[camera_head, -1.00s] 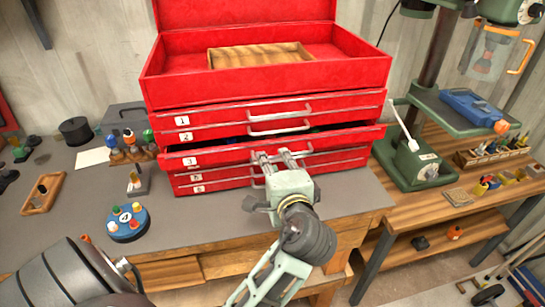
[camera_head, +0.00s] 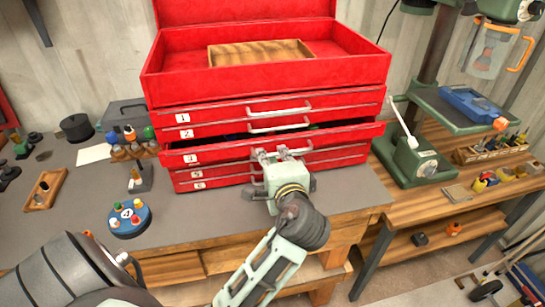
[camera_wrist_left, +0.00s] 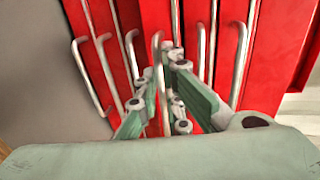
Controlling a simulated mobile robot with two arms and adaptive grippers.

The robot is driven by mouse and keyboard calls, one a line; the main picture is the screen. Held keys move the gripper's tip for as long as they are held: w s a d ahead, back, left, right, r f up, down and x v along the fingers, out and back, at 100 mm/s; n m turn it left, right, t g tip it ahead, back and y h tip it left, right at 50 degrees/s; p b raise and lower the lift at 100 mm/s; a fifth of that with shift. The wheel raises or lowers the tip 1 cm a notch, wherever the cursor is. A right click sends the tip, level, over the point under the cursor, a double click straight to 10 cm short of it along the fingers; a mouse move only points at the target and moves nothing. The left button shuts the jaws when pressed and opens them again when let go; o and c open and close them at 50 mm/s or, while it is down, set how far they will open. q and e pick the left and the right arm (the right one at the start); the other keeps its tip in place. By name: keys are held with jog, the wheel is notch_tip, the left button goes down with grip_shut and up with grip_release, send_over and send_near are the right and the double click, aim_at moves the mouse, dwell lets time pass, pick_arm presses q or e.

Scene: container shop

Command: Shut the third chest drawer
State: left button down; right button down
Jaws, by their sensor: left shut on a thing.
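The red tool chest (camera_head: 265,85) stands on the grey bench with numbered drawers. The third drawer (camera_head: 225,155) sticks out a little, with a dark gap above its front. The drawers above and below it look closed. My left gripper (camera_head: 277,154) is at the middle of the third drawer's front, shut on its handle. In the left wrist view the green fingers (camera_wrist_left: 160,80) close around a metal handle (camera_wrist_left: 157,60). The gripper hides most of that handle in the head view. My right gripper is not in view.
An open top tray with a wooden box (camera_head: 260,53) is above the drawers. Left of the chest are small bottles (camera_head: 130,140) and a round blue holder (camera_head: 129,218). A green drill press (camera_head: 415,160) stands close on the right. The bench in front is mostly clear.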

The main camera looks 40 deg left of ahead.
aim_at(268, 146)
pick_arm(q)
jog(key=shift+f, duration=0.1)
jog(key=shift+w+a, duration=0.2)
jog(key=shift+a, duration=0.05)
jog(key=x, duration=0.1)
jog(key=p+x, duration=0.1)
jog(key=x, duration=0.1)
jog(key=shift+w+a+r, duration=0.2)
jog(key=shift+a+r, duration=0.05)
jog(key=shift+r, duration=0.1)
jog(key=shift+d, duration=0.1)
jog(key=c, duration=1.9)
grip_release()
jog(key=shift+w, duration=0.1)
jog(key=shift+c, duration=0.2)
